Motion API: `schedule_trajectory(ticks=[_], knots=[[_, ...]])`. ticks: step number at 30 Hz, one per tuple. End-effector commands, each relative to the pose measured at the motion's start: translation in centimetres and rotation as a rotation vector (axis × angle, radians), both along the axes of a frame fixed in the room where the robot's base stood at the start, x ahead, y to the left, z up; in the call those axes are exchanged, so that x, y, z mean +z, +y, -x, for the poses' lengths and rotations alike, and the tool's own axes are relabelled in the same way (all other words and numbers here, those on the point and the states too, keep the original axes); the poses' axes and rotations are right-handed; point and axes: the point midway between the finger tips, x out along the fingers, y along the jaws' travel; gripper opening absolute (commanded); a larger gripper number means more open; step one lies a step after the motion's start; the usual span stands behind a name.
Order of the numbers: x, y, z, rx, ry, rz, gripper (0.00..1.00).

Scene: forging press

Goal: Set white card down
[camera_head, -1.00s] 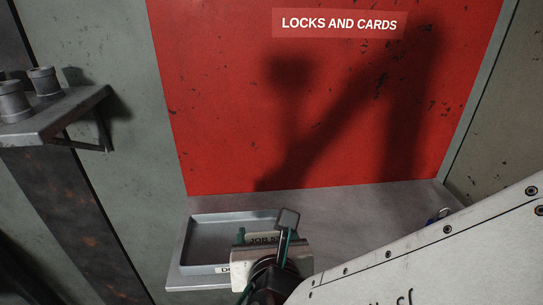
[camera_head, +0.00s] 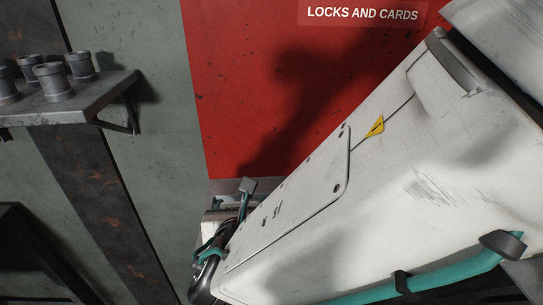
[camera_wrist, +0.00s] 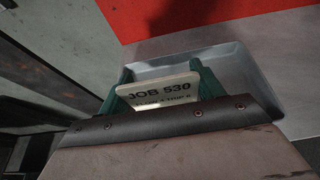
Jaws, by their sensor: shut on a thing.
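The white card (camera_wrist: 158,95), printed "JOB 530", stands between the green fingers of my gripper (camera_wrist: 166,84) in the wrist view. The gripper is shut on it, one finger at each side edge. Behind and around the fingers is a shallow grey metal tray (camera_wrist: 232,68). The card overlaps the tray in this view; I cannot tell whether it touches the tray floor. My wrist hides the tray's near part. In the head view my arm covers the card and most of the tray.
A red panel (camera_head: 235,110) with a "LOCKS AND CARDS" sign (camera_head: 362,14) rises behind the grey shelf surface (camera_wrist: 205,32). At left, a wall shelf (camera_head: 75,105) holds several grey cylindrical pieces (camera_head: 55,82). Bare shelf surface lies beyond the tray.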

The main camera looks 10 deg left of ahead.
Motion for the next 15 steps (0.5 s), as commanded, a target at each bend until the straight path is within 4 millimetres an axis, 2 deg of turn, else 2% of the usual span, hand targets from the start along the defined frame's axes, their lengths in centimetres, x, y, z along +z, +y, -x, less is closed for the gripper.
schedule_trajectory(ticks=[6,15], knots=[[-3.0,0.3,0.2,0.006,0.002,0.005,0.45],[-3.2,0.4,0.3,0.008,0.000,0.000,0.45]])
